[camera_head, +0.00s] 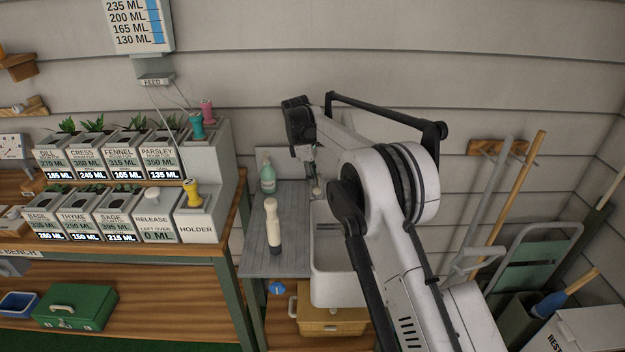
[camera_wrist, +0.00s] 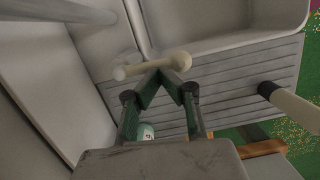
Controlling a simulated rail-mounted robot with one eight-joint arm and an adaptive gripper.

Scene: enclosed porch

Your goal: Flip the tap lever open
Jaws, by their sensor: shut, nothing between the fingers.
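The cream tap lever (camera_wrist: 152,68) with rounded ends lies at the rim of the sink in the wrist view. A small pale part of it (camera_head: 317,190) shows beside my gripper in the head view. My gripper (camera_wrist: 164,76) is shut and empty. Its dark green fingertips meet at the lever's near side, overlapping it in the picture. I cannot tell if they touch it. In the head view my gripper (camera_head: 312,178) points down at the back of the sink. The tap's spout and body are mostly hidden behind my arm.
The white sink (camera_head: 338,289) stands right of a grey draining board (camera_head: 290,256). On the board stand a cream bottle with a dark end (camera_head: 272,222) and a green bottle (camera_head: 267,176). A bench with labelled pots (camera_head: 155,197) is at left. Tools lean at right.

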